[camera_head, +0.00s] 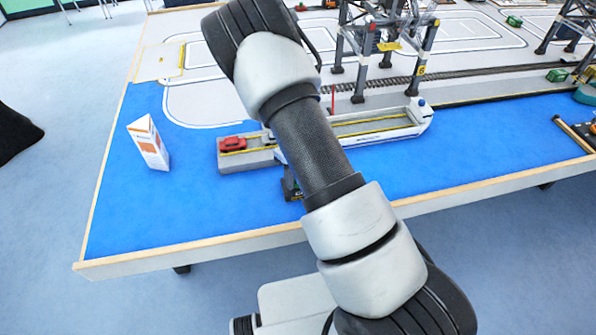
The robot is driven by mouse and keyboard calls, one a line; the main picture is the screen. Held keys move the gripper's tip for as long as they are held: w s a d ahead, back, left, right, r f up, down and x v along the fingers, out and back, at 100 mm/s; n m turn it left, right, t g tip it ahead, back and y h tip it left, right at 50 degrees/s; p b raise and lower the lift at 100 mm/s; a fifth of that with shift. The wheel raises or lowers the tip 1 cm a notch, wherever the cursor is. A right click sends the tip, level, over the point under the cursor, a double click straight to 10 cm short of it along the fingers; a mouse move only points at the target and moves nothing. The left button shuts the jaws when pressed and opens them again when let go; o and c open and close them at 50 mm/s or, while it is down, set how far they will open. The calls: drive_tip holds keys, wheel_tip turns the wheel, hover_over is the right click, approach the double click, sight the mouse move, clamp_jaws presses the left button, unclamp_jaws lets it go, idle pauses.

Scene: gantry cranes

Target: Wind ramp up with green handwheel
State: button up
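A small dark stand (291,190) with a bit of green on it shows at the left edge of my arm, on the blue surface near the front of the table. Most of it is hidden, so I cannot make out a whole green handwheel. Behind it lies a long white and grey vessel-like model (405,128) with a yellow line along its deck. A grey platform (262,160) extends at its left. My arm covers the stretch between them, so the ramp and its angle cannot be told. My gripper is not visible.
A red toy car (232,144) sits on the grey platform. A white and orange carton (149,143) stands at the left. A gantry crane (421,60) stands behind the vessel beside rails. Blue surface (480,150) is clear at the front right; a wooden rim (180,250) edges the table.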

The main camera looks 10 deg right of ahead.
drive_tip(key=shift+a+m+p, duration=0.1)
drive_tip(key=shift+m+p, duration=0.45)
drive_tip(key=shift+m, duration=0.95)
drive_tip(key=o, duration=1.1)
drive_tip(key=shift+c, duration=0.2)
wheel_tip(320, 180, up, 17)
drive_tip(key=p, duration=0.1)
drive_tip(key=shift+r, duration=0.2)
